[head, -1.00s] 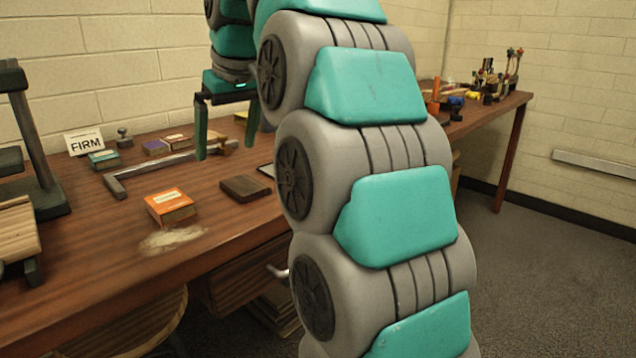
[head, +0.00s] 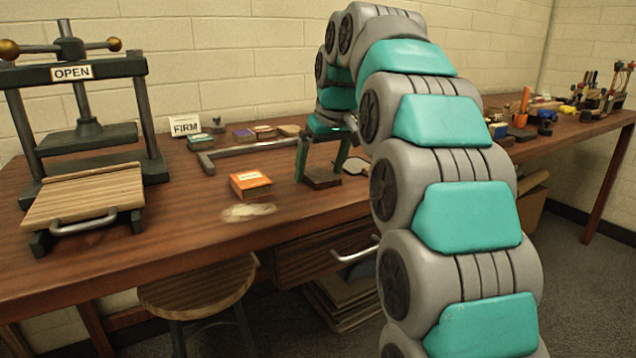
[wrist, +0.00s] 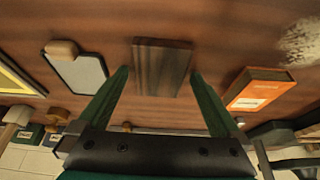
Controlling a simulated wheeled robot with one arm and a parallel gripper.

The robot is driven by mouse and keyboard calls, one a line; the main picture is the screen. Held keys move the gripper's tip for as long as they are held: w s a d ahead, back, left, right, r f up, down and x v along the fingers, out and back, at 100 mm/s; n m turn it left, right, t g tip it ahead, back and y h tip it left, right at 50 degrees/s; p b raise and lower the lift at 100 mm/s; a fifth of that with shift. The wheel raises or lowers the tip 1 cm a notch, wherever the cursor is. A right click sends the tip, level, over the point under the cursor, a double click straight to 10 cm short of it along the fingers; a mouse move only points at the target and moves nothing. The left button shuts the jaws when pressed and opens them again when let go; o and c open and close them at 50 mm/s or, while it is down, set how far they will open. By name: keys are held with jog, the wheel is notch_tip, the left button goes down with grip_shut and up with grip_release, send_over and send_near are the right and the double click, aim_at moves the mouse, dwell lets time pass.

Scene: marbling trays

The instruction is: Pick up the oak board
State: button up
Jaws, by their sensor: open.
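The oak board, a small dark brown block (head: 322,181), lies flat on the wooden workbench. It also shows in the wrist view (wrist: 162,62), lengthwise between the lines of my two fingers. My gripper (head: 320,170) is open and pointing down at the board, with one green finger on either side. I cannot tell exactly how high the fingertips are above the bench.
An orange box (head: 250,184) lies left of the board, near a pale smear (head: 248,212). A long metal bar (head: 245,149) and small boxes lie behind. A press (head: 75,140) with an OPEN sign stands at left. A pale-topped plate (wrist: 78,72) lies beside the board.

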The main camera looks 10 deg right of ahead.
jog(key=shift+f, duration=0.15)
dwell(0.4)
jog(key=c, duration=1.3)
jog(key=shift+o, duration=0.2)
